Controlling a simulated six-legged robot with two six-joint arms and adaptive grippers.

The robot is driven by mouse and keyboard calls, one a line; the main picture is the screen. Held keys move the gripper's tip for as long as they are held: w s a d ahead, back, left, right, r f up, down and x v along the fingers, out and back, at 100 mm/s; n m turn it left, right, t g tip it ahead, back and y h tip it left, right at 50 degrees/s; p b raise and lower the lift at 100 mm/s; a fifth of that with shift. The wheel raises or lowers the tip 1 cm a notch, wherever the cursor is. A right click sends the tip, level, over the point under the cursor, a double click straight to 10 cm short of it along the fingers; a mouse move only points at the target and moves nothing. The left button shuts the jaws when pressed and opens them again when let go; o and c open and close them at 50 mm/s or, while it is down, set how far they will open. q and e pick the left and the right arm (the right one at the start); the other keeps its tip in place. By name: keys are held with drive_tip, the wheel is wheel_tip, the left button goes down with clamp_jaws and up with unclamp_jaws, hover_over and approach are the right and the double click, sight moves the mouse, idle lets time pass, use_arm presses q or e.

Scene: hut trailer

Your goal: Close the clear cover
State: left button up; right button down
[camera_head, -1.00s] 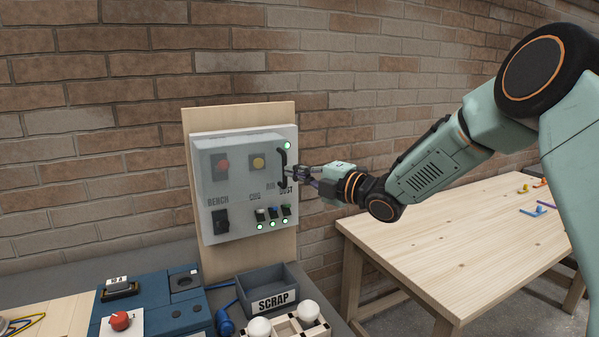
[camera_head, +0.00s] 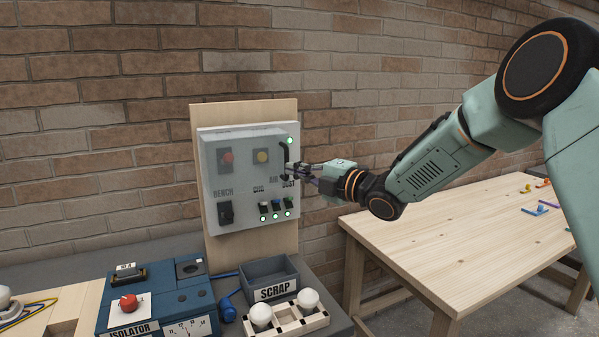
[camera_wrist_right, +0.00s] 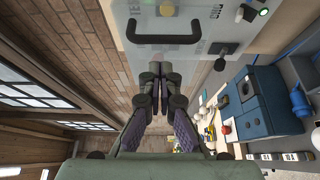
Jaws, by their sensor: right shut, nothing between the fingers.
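The clear cover (camera_head: 211,205) is a hazy, see-through sheet lying over the front of the grey control panel on a wooden board. I cannot tell whether it is fully flush. Its black handle (camera_head: 283,155) is at the right side; it also shows in the right wrist view (camera_wrist_right: 163,40). My right gripper (camera_head: 289,172) is shut and empty at the cover's right edge, by the lower part of the handle. In the right wrist view its fingertips (camera_wrist_right: 160,84) are together, apart from the handle. My left gripper is not in view.
Below the panel are a blue isolator box (camera_head: 180,300), a SCRAP bin (camera_head: 268,280) and a holder with white bulbs (camera_head: 286,321). A wooden table (camera_head: 450,240) stands at the right. A brick wall (camera_head: 400,90) is behind.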

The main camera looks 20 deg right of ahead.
drive_tip(key=s+d, duration=0.2)
drive_tip(key=d, duration=0.8)
drive_tip(key=s+a+f+m+g+h+b, duration=0.2)
drive_tip(key=s+a+f+m, duration=0.2)
drive_tip(key=f+m, duration=0.5)
drive_tip(key=s+a+f+m+g+h+b, duration=0.1)
drive_tip(key=s+a+f+m+g+h, duration=0.25)
drive_tip(key=f, duration=0.85)
drive_tip(key=s+a+f+m+b, duration=0.2)
drive_tip(key=s+a+f+m, duration=0.25)
drive_tip(key=f+m, duration=0.55)
use_arm(q)
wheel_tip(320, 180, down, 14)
drive_tip(key=b, duration=0.8)
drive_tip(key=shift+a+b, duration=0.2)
drive_tip(key=shift+b, duration=0.15)
use_arm(e)
drive_tip(key=s+a+f+g+h, duration=0.1)
drive_tip(key=s+f+g, duration=0.2)
drive_tip(key=s+f, duration=0.6)
drive_tip(key=s+a+f+m+g+h, duration=0.1)
drive_tip(key=s+f+g, duration=0.3)
drive_tip(key=s+f, duration=0.4)
drive_tip(key=s+f+g+h, duration=0.1)
drive_tip(key=s+f+g, duration=0.2)
drive_tip(key=s+f, duration=0.6)
drive_tip(key=s, duration=1)
drive_tip(key=shift+s+a+f, duration=0.35)
drive_tip(key=shift+a, duration=0.05)
